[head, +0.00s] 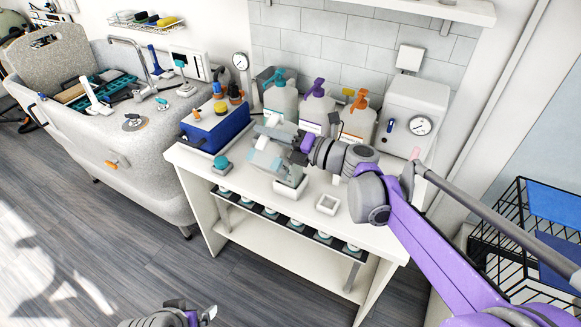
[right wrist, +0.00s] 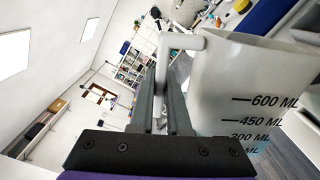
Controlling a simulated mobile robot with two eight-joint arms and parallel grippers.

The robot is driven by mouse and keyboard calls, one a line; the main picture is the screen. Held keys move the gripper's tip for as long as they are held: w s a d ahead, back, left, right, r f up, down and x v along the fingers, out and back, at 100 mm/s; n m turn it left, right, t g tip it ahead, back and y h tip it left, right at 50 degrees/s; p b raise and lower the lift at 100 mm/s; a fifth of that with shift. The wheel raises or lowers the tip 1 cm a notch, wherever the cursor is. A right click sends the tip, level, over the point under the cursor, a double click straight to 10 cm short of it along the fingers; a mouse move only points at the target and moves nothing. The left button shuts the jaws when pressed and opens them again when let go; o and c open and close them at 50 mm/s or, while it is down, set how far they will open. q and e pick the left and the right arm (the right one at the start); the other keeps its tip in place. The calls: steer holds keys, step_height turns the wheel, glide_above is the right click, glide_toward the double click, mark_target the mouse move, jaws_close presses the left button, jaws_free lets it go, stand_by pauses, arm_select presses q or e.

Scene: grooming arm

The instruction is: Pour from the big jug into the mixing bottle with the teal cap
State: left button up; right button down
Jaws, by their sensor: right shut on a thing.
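My right gripper (head: 286,139) is shut on the handle of the big jug (head: 262,160), a pale translucent vessel held above the white bench. A small teal cap (head: 221,162) is at the bench's left front. No stream shows clearly. My left gripper (head: 200,316) is low at the bottom edge, away from the bench; its jaws are unclear.
Pump bottles with teal (head: 280,100), purple (head: 317,108) and orange (head: 358,118) tops stand behind the jug. A blue box (head: 215,130) is at the left, a white dial device (head: 412,115) at the right. A small square tray (head: 327,204) sits near the front.

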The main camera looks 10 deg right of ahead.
mark_target(247, 157)
steer(key=shift+w+d+r, duration=0.1)
steer(key=shift+w+r, duration=0.1)
steer(key=shift+r, duration=0.05)
stand_by(1.2)
steer(key=shift+s+a+f+n+b, duration=0.4)
steer(key=shift+s+f+n, duration=0.2)
steer(key=shift+f+n, duration=0.2)
steer(key=shift+s+a+f+n, duration=0.15)
steer(key=shift+s+a+n, duration=0.05)
steer(key=shift+s+n, duration=0.2)
steer(key=shift+w, duration=0.1)
steer(key=shift+f, duration=0.15)
steer(key=f+n, duration=0.1)
steer(key=f+n+b, duration=0.1)
steer(key=f+n, duration=0.1)
steer(key=s+a+f+n+b, duration=0.1)
steer(key=f, duration=0.1)
steer(key=shift+s+n, duration=0.1)
steer(key=shift+n, duration=0.3)
